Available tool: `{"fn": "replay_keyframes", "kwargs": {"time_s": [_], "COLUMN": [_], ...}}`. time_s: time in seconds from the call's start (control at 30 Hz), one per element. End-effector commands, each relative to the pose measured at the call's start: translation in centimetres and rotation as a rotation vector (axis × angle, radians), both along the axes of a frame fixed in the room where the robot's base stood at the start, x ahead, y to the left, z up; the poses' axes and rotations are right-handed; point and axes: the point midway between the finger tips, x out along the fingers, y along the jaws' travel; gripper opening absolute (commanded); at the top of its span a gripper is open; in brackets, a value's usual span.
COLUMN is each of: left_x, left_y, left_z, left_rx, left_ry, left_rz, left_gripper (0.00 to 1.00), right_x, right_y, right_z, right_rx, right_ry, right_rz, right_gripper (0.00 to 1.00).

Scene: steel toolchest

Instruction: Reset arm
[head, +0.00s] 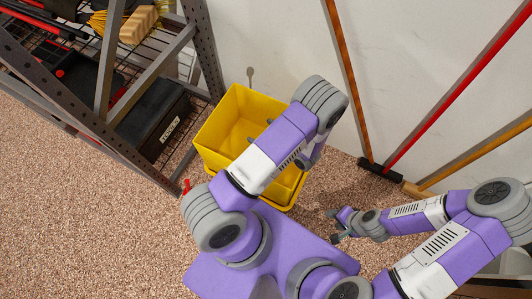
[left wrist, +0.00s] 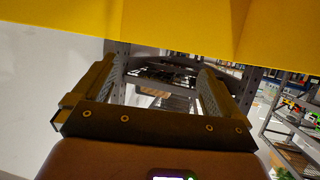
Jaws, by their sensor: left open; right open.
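My left gripper (left wrist: 155,78) is open in the left wrist view, with nothing between its fingers. In the head view my left arm arches over the yellow mop bucket, and its forearm points down at the bucket's right side; the fingers are hidden there. The yellow bucket (head: 222,128) also fills the top of the left wrist view (left wrist: 170,28), close to my left gripper. My right gripper (head: 333,226) is open and empty, low over the floor to the right of my purple base. My right arm is folded, its forearm pointing left.
A grey steel shelf (head: 207,55) stands at the left, with a black toolbox (head: 150,118) on its lower level. Long-handled tools with orange (head: 345,75) and red (head: 455,85) handles lean on the white wall. Speckled floor (head: 90,210) is free at the lower left.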

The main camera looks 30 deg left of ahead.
Motion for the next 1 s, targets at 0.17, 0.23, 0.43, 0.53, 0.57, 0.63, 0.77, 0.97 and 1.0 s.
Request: {"fn": "replay_keyframes", "kwargs": {"time_s": [0.17, 0.23, 0.43, 0.53, 0.57, 0.63, 0.77, 0.97, 1.0], "left_x": [-0.3, -0.4, -0.5, -0.5, -0.5, -0.5, -0.5, -0.5, -0.5], "left_y": [-2.3, -2.8, -3.0, -3.0, -3.0, -3.0, -3.0, -3.0, -3.0], "left_z": [1.1, 1.2, 1.3, 1.2, 1.2, 1.2, 1.3, 2.9, 3.6], "left_rx": [0.000, 0.000, 0.000, 0.000, 0.000, 0.000, 0.000, 0.000, 0.000], "left_ry": [0.000, 0.000, 0.000, 0.000, 0.000, 0.000, 0.000, 0.000, 0.000], "left_rz": [-0.002, -0.002, 0.001, 0.001, 0.001, 0.001, 0.000, 0.000, 0.000], "left_gripper": [0.99, 0.99, 0.99, 0.99, 0.99, 0.99, 0.99, 0.99, 0.99], "right_x": [0.0, 0.0, 0.0, 0.0, 0.0, 0.0, 0.0, 0.0, 0.0], "right_y": [0.0, 0.0, 0.0, 0.0, 0.0, 0.0, 0.0, 0.0, 0.0], "right_z": [1.0, 1.1, 1.1, 1.0, 1.0, 1.0, 1.1, 2.7, 3.4], "right_rx": [0.000, 0.000, 0.000, 0.000, 0.000, 0.000, 0.000, 0.000, 0.000], "right_ry": [0.000, 0.000, 0.000, 0.000, 0.000, 0.000, 0.000, 0.000, 0.000], "right_rz": [0.000, 0.000, 0.000, 0.000, 0.000, 0.000, 0.000, 0.000, 0.000], "right_gripper": [0.47, 0.47, 0.47, 0.47, 0.47, 0.47, 0.47, 0.47, 0.47]}}
